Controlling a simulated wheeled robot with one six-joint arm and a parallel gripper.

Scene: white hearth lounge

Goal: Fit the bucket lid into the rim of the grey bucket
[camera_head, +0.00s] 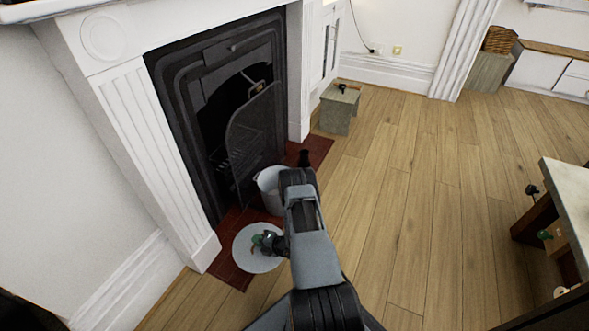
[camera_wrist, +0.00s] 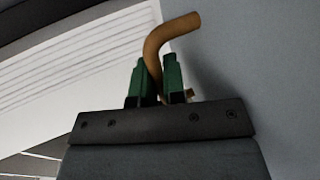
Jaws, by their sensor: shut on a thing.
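The bucket lid (camera_head: 254,265) is a flat, round, pale grey disc in the head view, in front of the grey bucket and apart from it in the picture. My gripper (camera_head: 260,243) is over the lid, its green fingers shut on the lid's handle. In the wrist view the gripper (camera_wrist: 156,85) has the curved brown handle (camera_wrist: 170,34) between its fingers, and the grey lid surface (camera_wrist: 270,60) fills the right side. The grey bucket (camera_head: 268,190) stands by the fireplace, partly hidden behind my arm. I cannot tell how high the lid is.
The black fireplace with its mesh screen (camera_head: 251,135) is behind the bucket, above the red tiled hearth (camera_head: 229,271). A white fireplace pillar (camera_head: 150,150) stands close at left. A small grey-green stool (camera_head: 338,112) is further back. A table (camera_head: 570,195) is at right; the wood floor between is clear.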

